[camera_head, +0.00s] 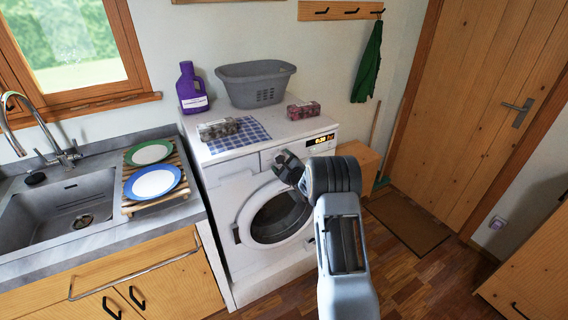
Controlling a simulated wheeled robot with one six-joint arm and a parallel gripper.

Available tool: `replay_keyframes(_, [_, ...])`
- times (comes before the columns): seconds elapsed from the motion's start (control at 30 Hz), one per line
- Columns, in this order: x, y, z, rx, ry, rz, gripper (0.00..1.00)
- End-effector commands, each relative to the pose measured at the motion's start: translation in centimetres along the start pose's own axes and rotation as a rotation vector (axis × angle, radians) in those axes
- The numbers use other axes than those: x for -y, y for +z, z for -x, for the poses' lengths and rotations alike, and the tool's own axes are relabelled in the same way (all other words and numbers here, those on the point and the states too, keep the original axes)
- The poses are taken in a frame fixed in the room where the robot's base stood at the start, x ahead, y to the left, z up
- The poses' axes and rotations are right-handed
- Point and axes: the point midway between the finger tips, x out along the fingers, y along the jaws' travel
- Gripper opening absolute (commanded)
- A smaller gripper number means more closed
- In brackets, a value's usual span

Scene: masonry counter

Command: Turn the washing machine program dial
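The white washing machine (225,205) stands beside the sink counter, with its round dark door (279,219) at the front. A lit display (320,140) glows orange at the right of its top front panel. My gripper (284,160) is at the panel, left of the display and above the door. The program dial cannot be made out; my gripper and arm cover that part of the panel. The fingers are dark and small here, and I cannot tell whether they are open or shut, or whether they touch the panel.
On the machine top are a purple bottle (192,88), a grey basket (256,84), a checked cloth (248,134) and two small boxes of fruit-like items (219,128) (303,110). A rack with two plates (153,182) stands left. A wooden box (358,163) is right; floor there is partly free.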

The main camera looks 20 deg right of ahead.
Motion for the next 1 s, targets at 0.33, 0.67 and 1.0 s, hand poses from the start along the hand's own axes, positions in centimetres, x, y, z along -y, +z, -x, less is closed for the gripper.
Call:
replay_keyframes(0.33, [0.0, -0.1, 4.1, -0.001, -0.001, 0.001, 0.77])
replay_keyframes(0.67, [0.0, -0.1, 10.6, -0.003, -0.002, 0.0, 0.77])
replay_keyframes(1.0, [0.0, 0.0, 13.6, 0.0, 0.0, 0.0, 0.77])
